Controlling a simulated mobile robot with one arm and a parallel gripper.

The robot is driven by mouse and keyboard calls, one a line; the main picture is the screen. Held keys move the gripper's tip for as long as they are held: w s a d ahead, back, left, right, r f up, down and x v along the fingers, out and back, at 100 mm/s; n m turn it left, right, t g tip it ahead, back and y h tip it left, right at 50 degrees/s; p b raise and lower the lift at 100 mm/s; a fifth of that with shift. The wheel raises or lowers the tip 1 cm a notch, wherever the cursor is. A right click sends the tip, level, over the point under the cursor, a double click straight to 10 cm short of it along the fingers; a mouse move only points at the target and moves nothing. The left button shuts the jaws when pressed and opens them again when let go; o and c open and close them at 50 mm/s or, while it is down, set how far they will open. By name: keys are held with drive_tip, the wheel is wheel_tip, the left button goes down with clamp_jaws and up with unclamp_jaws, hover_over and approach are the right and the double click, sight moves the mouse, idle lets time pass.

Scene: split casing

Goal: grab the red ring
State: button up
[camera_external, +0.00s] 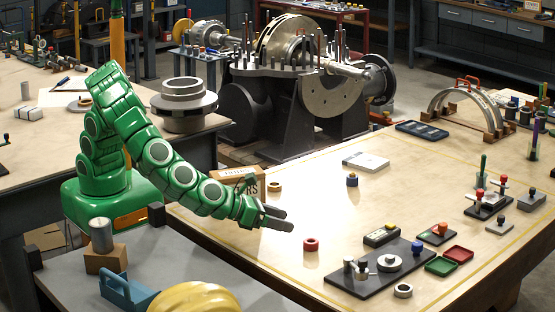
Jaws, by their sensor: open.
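The red ring (311,244) lies on the light wooden table in the external view, with open table around it. My gripper (290,220) is at the end of my green arm, up and to the left of the red ring. The fingers point right and slightly down, apart from the ring. My gripper is open, and nothing shows between its fingers. How high the gripper stands above the table is hard to tell.
A dark plate with metal fittings (345,284) and a black-and-yellow box (381,235) stand right of the ring. A tan ring (274,186) and a blue knob (352,180) are farther back. The table's middle is mostly clear.

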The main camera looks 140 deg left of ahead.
sight(315, 243)
drive_tip(key=shift+w+d+f+m, duration=0.6)
drive_tip(key=shift+w+d+f, duration=0.15)
drive_tip(key=shift+f, duration=0.1)
drive_tip(key=shift+w+a+f+t, duration=0.1)
drive_tip(key=shift+w+f+t, duration=0.05)
drive_tip(key=shift+t, duration=0.15)
drive_tip(key=shift+x, duration=1.3)
drive_tip(key=a+f, duration=0.1)
drive_tip(key=w+a+f, duration=0.1)
drive_tip(key=a, duration=0.1)
drive_tip(key=shift+w+f, duration=0.15)
drive_tip(key=shift+f, duration=0.05)
drive_tip(key=shift+w+a+f, duration=0.15)
drive_tip(key=shift+w+a, duration=0.15)
drive_tip(key=shift+a, duration=0.05)
drive_tip(key=c, duration=1.1)
drive_tip(key=shift+c, duration=0.2)
